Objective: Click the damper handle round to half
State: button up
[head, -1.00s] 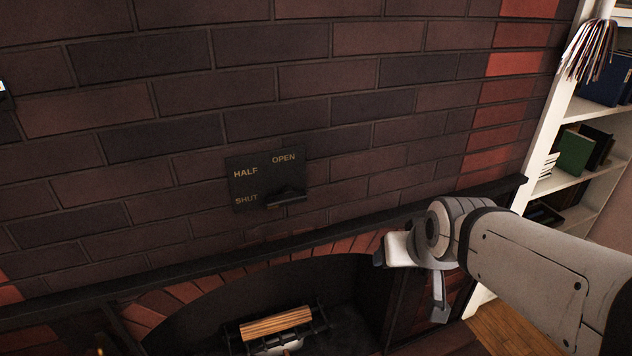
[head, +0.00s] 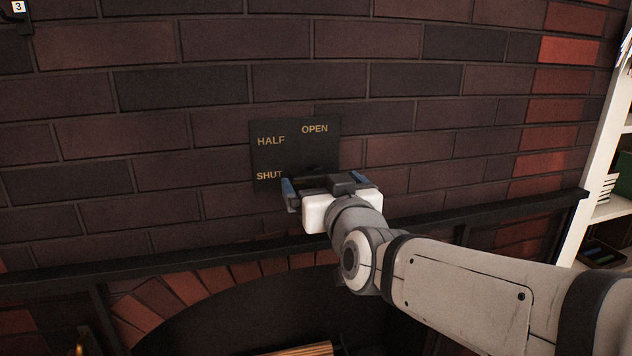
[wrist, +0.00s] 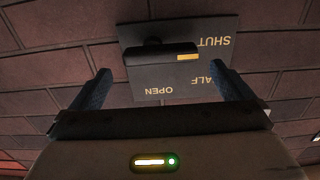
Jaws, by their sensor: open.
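The dark damper plate (head: 264,160) is on the brick wall, lettered HALF, OPEN and SHUT. In the head view my gripper (head: 326,182) covers its lower part and most of the handle. The wrist view shows the plate (wrist: 143,86) upside down. The black damper handle (wrist: 158,50) lies level there, its yellow-marked end to the right, on the side of SHUT and HALF and nearer SHUT. My gripper (wrist: 165,78) is open, with one blue finger to each side of the handle's line. The fingers appear apart from it.
A dark mantel ledge (head: 210,253) runs below the plate, over the arched fireplace opening (head: 230,325). A white bookcase (head: 598,150) stands at the right. A tag numbered 3 (head: 18,7) shows at the upper left. The wall around the plate is clear.

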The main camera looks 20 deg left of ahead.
aim_at(317, 177)
jog(key=x, duration=0.5)
jog(key=shift+f+b, duration=0.1)
jog(key=shift+b, duration=0.2)
jog(key=c, duration=0.9)
